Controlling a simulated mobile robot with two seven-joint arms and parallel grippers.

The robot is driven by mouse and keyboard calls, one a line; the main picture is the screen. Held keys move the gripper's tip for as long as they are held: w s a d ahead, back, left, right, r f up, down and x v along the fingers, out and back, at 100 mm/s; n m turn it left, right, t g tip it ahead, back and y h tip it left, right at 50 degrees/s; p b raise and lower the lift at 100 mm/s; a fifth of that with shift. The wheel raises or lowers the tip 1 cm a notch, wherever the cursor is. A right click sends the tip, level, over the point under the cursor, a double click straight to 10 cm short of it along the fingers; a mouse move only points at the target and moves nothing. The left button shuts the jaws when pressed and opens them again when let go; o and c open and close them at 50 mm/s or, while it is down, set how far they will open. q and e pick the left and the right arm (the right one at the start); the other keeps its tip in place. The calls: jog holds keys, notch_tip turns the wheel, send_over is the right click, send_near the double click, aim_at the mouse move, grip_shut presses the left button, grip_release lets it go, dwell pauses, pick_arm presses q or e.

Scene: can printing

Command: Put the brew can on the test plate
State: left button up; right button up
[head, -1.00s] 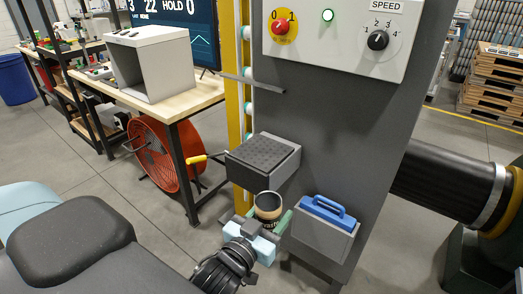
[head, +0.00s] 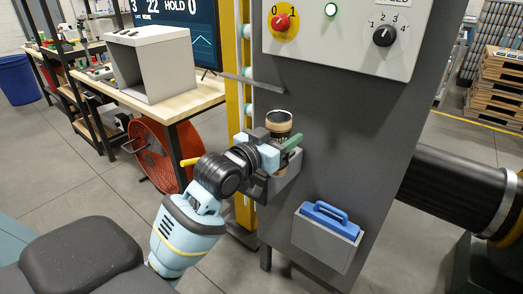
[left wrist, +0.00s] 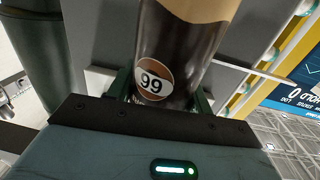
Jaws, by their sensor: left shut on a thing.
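The brew can (head: 279,123) is dark with a tan band and stands upright in my left gripper (head: 281,152). In the left wrist view the can (left wrist: 185,50) shows a round "99" badge between the green fingers. The gripper is shut around its lower part. The test plate, a dark pad on a grey bracket (head: 286,183) on the machine's side, is mostly hidden behind my gripper and the can. The can is over the plate; I cannot tell whether its base touches. My right gripper is not in view.
The grey machine panel (head: 352,125) stands close to the right of the can. A blue-handled tool (head: 325,214) sits in a grey holder lower right. A yellow post (head: 237,110) and a thin metal bar (head: 252,84) are behind. A wooden bench stands at left.

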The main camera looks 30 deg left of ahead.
pick_arm(q)
jog(key=w+a+f+b, duration=0.1)
jog(key=w+a+f, duration=0.4)
jog(key=w+a, duration=0.5)
jog(key=shift+w+a, duration=0.3)
jog(key=shift+a, duration=0.6)
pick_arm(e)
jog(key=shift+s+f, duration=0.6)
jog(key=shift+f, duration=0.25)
pick_arm(q)
jog(key=shift+f, duration=0.1)
jog(key=o, duration=0.9)
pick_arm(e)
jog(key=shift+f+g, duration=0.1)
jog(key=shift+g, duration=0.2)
pick_arm(q)
jog(key=shift+o, duration=0.2)
jog(key=s+a, duration=0.2)
jog(key=s, duration=1)
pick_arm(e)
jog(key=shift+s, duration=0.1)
